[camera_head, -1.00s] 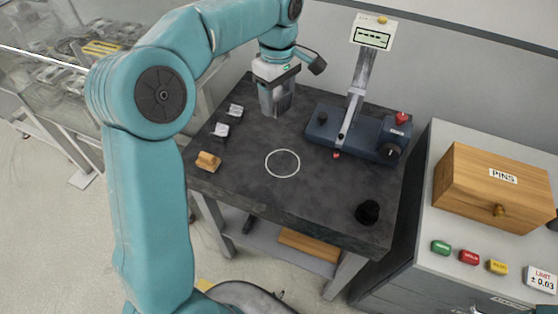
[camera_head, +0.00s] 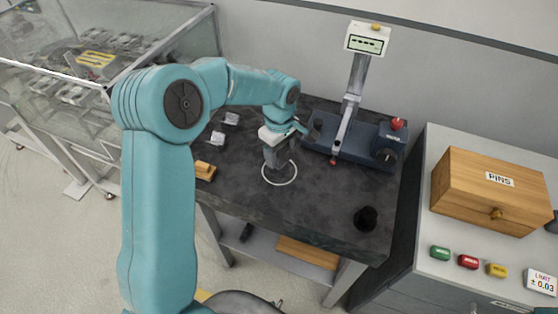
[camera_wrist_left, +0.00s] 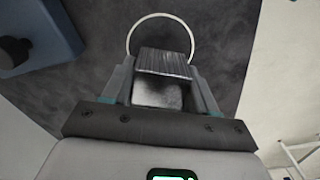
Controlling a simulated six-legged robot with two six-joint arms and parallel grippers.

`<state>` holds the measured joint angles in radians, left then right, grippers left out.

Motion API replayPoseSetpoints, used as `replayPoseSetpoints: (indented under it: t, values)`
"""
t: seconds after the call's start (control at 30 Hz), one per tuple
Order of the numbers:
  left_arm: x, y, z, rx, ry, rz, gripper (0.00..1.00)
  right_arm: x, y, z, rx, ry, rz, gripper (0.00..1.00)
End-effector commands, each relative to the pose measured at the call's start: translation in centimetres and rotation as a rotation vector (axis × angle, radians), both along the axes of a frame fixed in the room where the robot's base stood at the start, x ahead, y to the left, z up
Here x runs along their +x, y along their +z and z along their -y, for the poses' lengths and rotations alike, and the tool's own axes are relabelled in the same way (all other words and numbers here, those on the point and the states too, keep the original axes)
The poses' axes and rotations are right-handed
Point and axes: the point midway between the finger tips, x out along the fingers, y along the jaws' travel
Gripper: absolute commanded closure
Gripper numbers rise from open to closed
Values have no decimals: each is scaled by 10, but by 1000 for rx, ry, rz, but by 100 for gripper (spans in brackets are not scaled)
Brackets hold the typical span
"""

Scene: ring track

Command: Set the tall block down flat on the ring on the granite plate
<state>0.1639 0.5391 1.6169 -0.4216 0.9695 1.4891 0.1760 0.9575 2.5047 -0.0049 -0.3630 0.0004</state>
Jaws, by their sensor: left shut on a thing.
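My left gripper (camera_head: 276,161) is over the left part of the white ring (camera_head: 294,176) on the dark granite plate (camera_head: 320,195). In the left wrist view the gripper (camera_wrist_left: 160,88) is shut on a grey metal block (camera_wrist_left: 163,64), the tall block, with one finger on each side. The ring (camera_wrist_left: 128,42) shows just beyond the block's end in that view. Whether the block touches the plate or hangs above it I cannot tell. In the head view the block is mostly hidden by the gripper. The right gripper is not in view.
A blue gauge stand (camera_head: 362,145) with a display stands at the plate's back right. Two small metal blocks (camera_head: 217,138) and a wooden piece (camera_head: 204,171) lie at the left. A black knob (camera_head: 366,218) sits near the front right. A wooden pins box (camera_head: 490,192) is on the right cabinet.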

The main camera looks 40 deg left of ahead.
Motion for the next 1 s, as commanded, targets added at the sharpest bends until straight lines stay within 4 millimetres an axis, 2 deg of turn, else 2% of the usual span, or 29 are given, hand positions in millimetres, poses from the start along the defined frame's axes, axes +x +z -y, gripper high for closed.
replayPoseSetpoints:
  t: [0.27,0.7,0.73,0.77,0.8,1.0]
  values:
    - [-1,-38,-1,-1,0,-2,99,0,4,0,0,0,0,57]
    - [0,-46,-1,0,0,1,99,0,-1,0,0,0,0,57]
    - [-1,-45,-1,0,-1,-1,33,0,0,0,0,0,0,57]
    - [-1,-45,-1,0,-1,-1,23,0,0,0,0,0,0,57]
    - [-1,-45,-1,0,-1,-1,17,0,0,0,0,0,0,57]
    - [-1,-44,-1,0,-1,-1,17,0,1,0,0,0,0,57]
